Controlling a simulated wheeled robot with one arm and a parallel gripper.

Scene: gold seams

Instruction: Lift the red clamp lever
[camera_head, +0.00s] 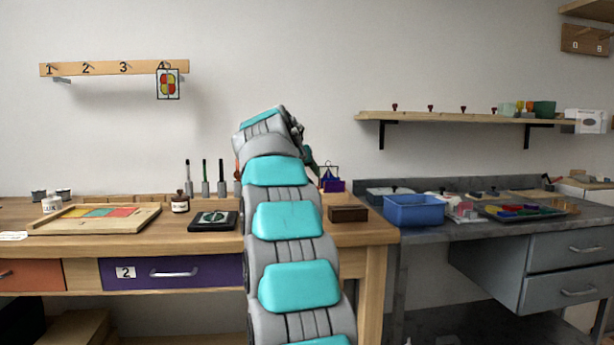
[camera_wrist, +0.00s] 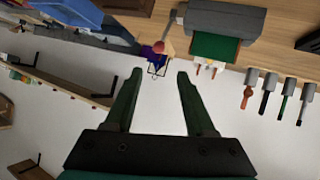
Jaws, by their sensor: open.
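A small red knob (camera_wrist: 159,46) shows in the wrist view, just beyond my fingertips and slightly left of the middle. It looks like the end of the red clamp lever, but the rest of the lever is hard to make out. A grey fixture (camera_wrist: 228,18) with a green panel (camera_wrist: 215,46) stands to its right. My gripper (camera_wrist: 160,73) is open and empty, its two dark green fingers apart and pointing toward the knob without touching it. In the head view my gripper (camera_head: 308,162) is partly hidden by my arm, and the clamp lever is hidden there.
A purple object with a wire frame (camera_head: 332,182) stands behind the knob. A brown box (camera_head: 348,214) is at the wooden bench's right end. Upright tools (camera_wrist: 268,96) stand along the bench's back. A blue bin (camera_head: 414,210) sits on the grey bench.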

